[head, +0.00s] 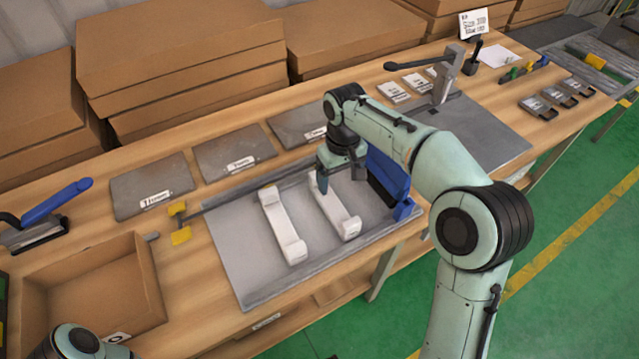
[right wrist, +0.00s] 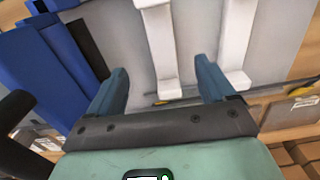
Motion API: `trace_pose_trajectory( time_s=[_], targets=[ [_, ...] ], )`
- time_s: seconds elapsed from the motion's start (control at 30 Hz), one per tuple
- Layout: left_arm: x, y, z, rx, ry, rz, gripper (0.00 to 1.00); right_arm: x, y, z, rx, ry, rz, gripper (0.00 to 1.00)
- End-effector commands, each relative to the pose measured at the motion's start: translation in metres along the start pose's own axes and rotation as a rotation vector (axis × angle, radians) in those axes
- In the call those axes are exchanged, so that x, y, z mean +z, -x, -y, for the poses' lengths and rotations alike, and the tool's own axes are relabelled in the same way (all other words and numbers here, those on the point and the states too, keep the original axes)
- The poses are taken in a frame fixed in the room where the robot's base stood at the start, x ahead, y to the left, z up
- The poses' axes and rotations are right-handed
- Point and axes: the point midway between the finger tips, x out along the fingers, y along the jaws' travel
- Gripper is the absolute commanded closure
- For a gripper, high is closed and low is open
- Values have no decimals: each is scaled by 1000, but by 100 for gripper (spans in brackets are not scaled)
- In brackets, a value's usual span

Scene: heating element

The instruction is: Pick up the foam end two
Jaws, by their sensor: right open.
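Two white foam ends lie side by side on a grey board (head: 235,262). Each is a long bar with a raised block at its ends. One is the left foam end (head: 283,225); the other is the right foam end (head: 333,210). My right gripper (head: 337,176) is above the far part of the right foam end. In the right wrist view my right gripper (right wrist: 160,84) is open and empty. The right foam end (right wrist: 161,45) shows between its fingers, beyond the tips. The left foam end (right wrist: 236,45) shows just right of them. My left gripper is out of view.
A blue tool (head: 388,178) stands close to the right of the foam ends. Grey plates (head: 235,150) lie behind the board. An open cardboard box (head: 95,290) is at the left, and stacked cartons (head: 180,50) line the back.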

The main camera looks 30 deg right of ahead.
Motion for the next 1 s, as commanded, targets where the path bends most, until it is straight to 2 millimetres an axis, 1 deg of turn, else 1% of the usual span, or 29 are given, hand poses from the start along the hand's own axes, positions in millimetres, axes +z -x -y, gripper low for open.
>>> trace_pose_trajectory(
  time_s=[0.07,0.17,0.3,0.4,0.5,0.67,0.77,0.9,1.0],
  targets=[
    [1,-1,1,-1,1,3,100,1,-4,0,0,0,2,17],
    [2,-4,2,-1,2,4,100,1,-18,0,0,0,4,17],
    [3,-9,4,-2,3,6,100,1,-47,0,0,0,6,17],
    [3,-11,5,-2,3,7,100,1,-65,0,0,0,5,17],
    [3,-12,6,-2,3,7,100,1,-77,0,0,0,4,17],
    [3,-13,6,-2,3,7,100,0,-86,0,0,0,2,17],
    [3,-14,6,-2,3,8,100,0,-98,1,0,0,4,17],
    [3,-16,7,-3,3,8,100,-1,-120,1,0,-1,3,17],
    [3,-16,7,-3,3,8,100,-1,-131,1,-1,0,3,17]
  ],
)
